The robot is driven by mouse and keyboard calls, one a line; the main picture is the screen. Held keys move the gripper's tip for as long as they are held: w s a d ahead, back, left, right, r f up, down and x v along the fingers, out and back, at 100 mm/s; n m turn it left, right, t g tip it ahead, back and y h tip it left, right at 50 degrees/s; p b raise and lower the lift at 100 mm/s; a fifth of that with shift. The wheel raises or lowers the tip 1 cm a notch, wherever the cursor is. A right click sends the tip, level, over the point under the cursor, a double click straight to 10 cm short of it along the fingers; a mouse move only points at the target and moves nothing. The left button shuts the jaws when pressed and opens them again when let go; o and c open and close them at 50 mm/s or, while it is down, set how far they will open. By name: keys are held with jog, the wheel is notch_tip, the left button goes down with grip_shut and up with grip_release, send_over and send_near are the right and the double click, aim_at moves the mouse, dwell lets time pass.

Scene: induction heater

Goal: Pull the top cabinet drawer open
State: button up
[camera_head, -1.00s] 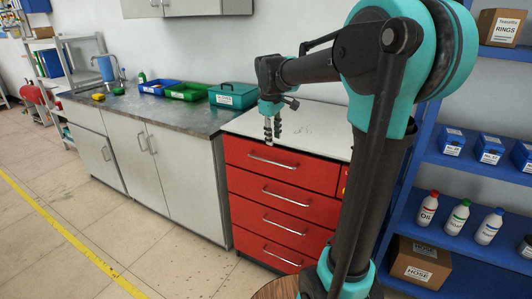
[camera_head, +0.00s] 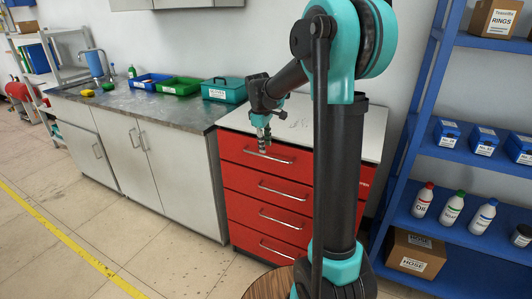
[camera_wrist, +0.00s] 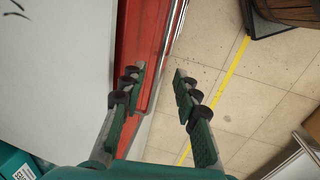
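The red drawer cabinet (camera_head: 266,205) stands in the middle of the head view with several drawers stacked in it. The top drawer (camera_head: 235,146) looks shut, flush with those below. Its silver bar handle (camera_head: 283,160) runs across its front. My gripper (camera_head: 262,149) points down in front of the top drawer, close to the handle, and covers part of it. In the wrist view my gripper (camera_wrist: 160,76) is open and empty. The handle (camera_wrist: 168,50) runs between the two fingers, along the red front (camera_wrist: 136,30). I cannot tell whether a finger touches it.
The cabinet's pale top (camera_head: 345,125) is mostly bare. A grey counter (camera_head: 140,105) with bins and a teal box (camera_head: 224,90) adjoins on the left. A blue shelf rack (camera_head: 400,190) stands on the right. The floor (camera_head: 165,265) in front of the drawers is clear.

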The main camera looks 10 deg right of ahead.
aim_at(266, 157)
jog(key=shift+w+d+f, duration=0.15)
jog(key=shift+w+f, duration=0.05)
jog(key=shift+f, duration=0.95)
jog(key=shift+w+d+f, duration=0.1)
jog(key=shift+w+f, duration=0.05)
jog(key=shift+f, duration=1)
grip_shut()
